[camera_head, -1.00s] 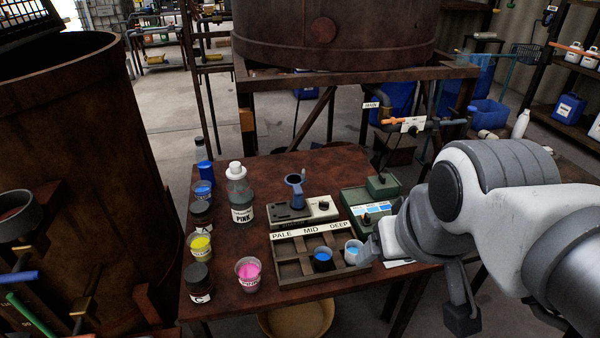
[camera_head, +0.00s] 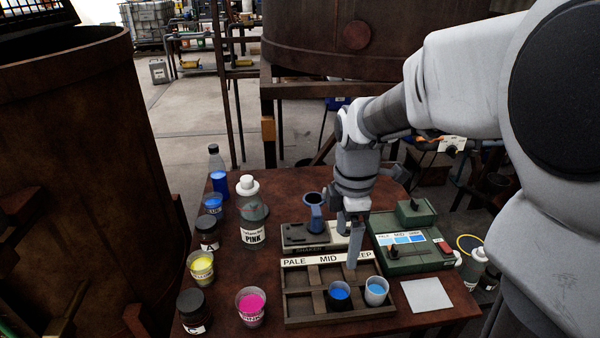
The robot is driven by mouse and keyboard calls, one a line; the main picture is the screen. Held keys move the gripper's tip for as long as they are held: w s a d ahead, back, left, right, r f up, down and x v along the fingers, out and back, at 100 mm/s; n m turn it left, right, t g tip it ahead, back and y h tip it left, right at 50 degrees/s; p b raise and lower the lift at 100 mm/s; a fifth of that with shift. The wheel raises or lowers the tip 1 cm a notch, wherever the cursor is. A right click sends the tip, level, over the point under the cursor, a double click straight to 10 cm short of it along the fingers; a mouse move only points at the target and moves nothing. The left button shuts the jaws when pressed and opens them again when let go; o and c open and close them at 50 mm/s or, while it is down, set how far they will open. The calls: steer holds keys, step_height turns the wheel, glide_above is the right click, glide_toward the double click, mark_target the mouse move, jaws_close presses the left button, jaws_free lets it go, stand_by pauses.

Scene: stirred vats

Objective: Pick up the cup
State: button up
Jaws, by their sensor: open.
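Several cups are in view. A dark cup with blue liquid (camera_head: 339,296) and a paler cup with light blue liquid (camera_head: 376,291) stand side by side in the front right part of a wooden rack (camera_head: 300,309) labelled PALE, MID, DEEP. A cup of pink liquid (camera_head: 250,307) stands left of the rack. A cup of yellow liquid (camera_head: 201,267) and a small cup of blue liquid (camera_head: 213,204) stand further left. My gripper (camera_head: 353,262) is open and empty, pointing down over the back of the rack, behind the two blue cups. It partly hides the rack label.
A shaker (camera_head: 300,236) with a blue-grey holder (camera_head: 314,215) stands behind the rack. A green device (camera_head: 420,250) and a white pad (camera_head: 426,295) are at right. A PINK bottle (camera_head: 252,225) and dark jars (camera_head: 192,306) stand at left.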

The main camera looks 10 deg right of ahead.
steer(key=b, duration=0.3)
glide_toward(339, 290)
steer(key=s+f, duration=0.1)
steer(key=s, duration=0.1)
steer(key=shift+a+f+b, duration=0.15)
steer(key=shift+f+b, duration=0.2)
steer(key=shift+f, duration=1.2)
steer(key=shift+a+f+b, duration=0.1)
steer(key=shift+f+b, duration=0.25)
steer(key=shift+f, duration=1.2)
steer(key=shift+c, duration=0.3)
steer(key=c, duration=1.4)
steer(key=shift+r, duration=0.1)
